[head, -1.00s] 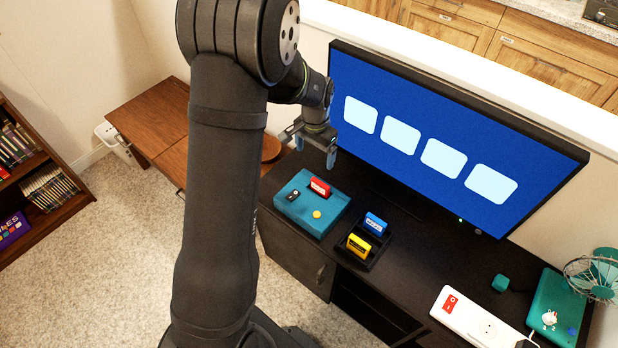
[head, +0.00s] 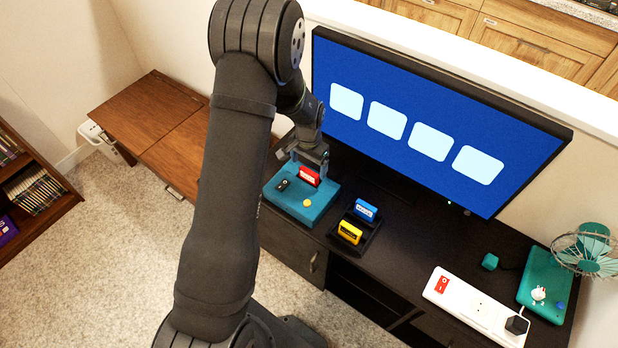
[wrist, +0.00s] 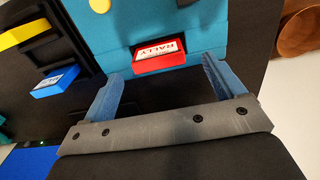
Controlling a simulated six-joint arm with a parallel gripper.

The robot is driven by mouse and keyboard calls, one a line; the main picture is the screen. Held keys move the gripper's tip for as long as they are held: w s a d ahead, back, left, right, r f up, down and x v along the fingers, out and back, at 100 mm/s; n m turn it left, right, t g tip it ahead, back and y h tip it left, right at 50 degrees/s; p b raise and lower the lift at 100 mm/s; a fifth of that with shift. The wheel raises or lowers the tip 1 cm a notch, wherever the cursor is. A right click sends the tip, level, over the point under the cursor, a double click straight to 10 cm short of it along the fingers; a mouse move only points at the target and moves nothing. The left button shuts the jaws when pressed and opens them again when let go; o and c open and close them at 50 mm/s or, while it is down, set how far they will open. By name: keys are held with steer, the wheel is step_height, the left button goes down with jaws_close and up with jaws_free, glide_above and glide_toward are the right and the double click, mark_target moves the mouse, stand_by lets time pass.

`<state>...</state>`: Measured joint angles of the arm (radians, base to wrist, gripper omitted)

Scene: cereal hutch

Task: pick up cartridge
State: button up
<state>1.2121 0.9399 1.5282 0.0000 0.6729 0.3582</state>
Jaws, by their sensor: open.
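A red cartridge (head: 308,175) stands upright in the teal console (head: 290,206) on the black cabinet. In the wrist view the red cartridge (wrist: 159,55) carries a white label reading "RALLY". My gripper (head: 309,160) is over the console's back edge, close to the red cartridge. In the wrist view my gripper's two blue fingers (wrist: 163,85) are spread wide, one to each side of the cartridge, with nothing held between them. A blue cartridge (head: 365,210) and a yellow cartridge (head: 349,232) stand in a black holder (head: 357,241) right of the console.
A large screen (head: 430,120) stands behind the console and holder. A white power strip (head: 465,309), a small teal block (head: 490,261), a teal box (head: 548,280) and a fan (head: 590,250) are on the right. The cabinet top is clear between holder and power strip.

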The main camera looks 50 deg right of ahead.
mark_target(309, 171)
step_height(309, 171, down, 4)
steer(key=shift+s+f, duration=0.1)
steer(key=shift+f, duration=0.1)
steer(key=c, duration=1.1)
steer(key=shift+r, duration=0.15)
